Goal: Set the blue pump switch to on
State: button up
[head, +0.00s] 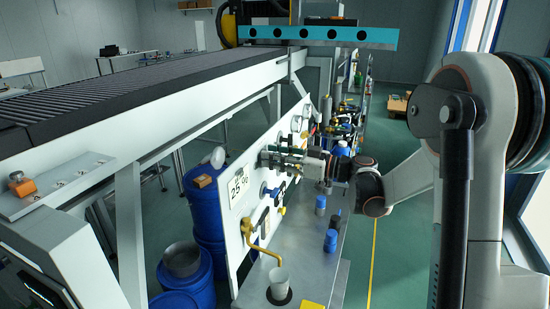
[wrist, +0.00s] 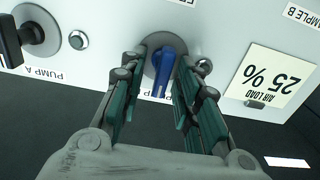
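The blue pump switch (wrist: 166,72) is a blue lever handle on a round grey base on the white panel (wrist: 110,18). In the wrist view it lies between the two green-padded fingers of my gripper (wrist: 160,80). The fingers are apart, one on each side of the handle. There is a gap on the left side; on the right I cannot tell whether the finger touches. The label beside the switch is mostly hidden by the fingers. In the head view my gripper (head: 284,156) is at the panel and hides the switch.
In the wrist view a black-handled switch (wrist: 12,42) marked PUMP A, a round button (wrist: 78,40) and an AIR LOAD 25% card (wrist: 268,78) are on the panel.

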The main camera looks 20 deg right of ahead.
grip_shut()
jog(key=shift+m, duration=0.4)
jog(key=m, duration=0.2)
jog(key=shift+w+d+m, duration=0.15)
jog(key=shift+m, duration=0.25)
jog(key=m, duration=0.4)
jog(key=f+m, duration=0.1)
jog(key=m, duration=0.4)
jog(key=m+b, duration=0.1)
jog(key=m, duration=0.4)
jog(key=shift+w+d+f, duration=0.15)
jog(key=shift+w+d, duration=0.1)
jog(key=shift+w, duration=0.05)
jog(key=shift+m, duration=0.3)
